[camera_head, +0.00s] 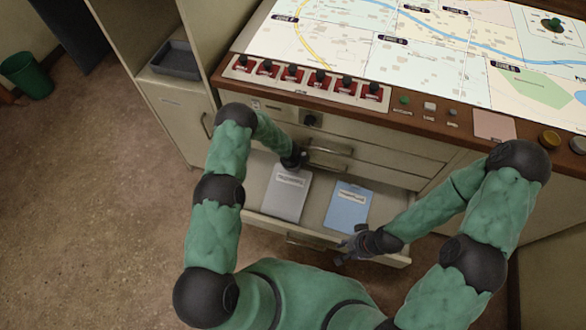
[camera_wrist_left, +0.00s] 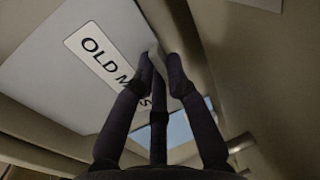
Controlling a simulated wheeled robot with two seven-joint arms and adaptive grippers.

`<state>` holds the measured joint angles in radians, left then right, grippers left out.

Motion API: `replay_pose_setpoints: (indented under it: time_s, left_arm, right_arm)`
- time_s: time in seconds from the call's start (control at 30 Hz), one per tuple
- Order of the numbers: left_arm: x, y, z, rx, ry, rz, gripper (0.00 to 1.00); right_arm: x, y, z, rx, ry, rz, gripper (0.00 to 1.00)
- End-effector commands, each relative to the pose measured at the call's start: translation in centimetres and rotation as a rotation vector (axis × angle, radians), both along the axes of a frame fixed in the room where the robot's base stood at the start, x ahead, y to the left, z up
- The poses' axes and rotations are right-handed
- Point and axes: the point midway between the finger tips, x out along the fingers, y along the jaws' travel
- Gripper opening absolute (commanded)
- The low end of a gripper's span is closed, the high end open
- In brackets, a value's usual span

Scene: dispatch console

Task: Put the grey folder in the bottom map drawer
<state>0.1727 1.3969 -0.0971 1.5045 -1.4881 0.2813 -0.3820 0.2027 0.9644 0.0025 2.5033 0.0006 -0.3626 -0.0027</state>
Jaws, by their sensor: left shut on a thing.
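The grey folder (camera_head: 287,200), with a white label, is over the left part of the open bottom map drawer (camera_head: 322,205). I cannot tell whether it rests on the drawer floor. My left gripper (camera_head: 298,160) is at its back edge, shut on it. In the left wrist view the fingers (camera_wrist_left: 160,62) close at the edge of the grey folder (camera_wrist_left: 75,85), partly covering its label "OLD M...". My right gripper (camera_head: 343,256) is by the drawer's front edge, right of the drawer handle (camera_head: 305,240); its fingers are too small to judge.
A blue folder (camera_head: 347,208) lies in the drawer to the right. Closed drawers (camera_head: 370,160) and the console top with red switches (camera_head: 317,82) overhang the back. A dark tray (camera_head: 177,60) sits on a shelf at left. A green bin (camera_head: 26,75) stands far left.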

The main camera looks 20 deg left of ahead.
Motion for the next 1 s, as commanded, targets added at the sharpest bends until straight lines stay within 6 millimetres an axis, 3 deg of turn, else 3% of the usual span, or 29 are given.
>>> replay_pose_setpoints:
  time_s: [0.93, 0.97, 1.0]
  left_arm:
    - [0.2, 0.1, -1.0, 0.001, -0.003, 0.001, 0.00]
    - [0.1, 0.1, -1.0, 0.001, -0.003, 0.001, 0.20]
    - [0.1, 0.1, -1.0, 0.001, -0.003, 0.001, 0.32]
  right_arm:
    - [0.0, 0.0, -1.5, 0.000, -0.001, 0.000, 0.29]
    - [0.0, 0.0, -1.5, 0.000, -0.001, 0.000, 0.29]
    - [0.0, 0.0, -1.5, 0.000, -0.001, 0.000, 0.29]
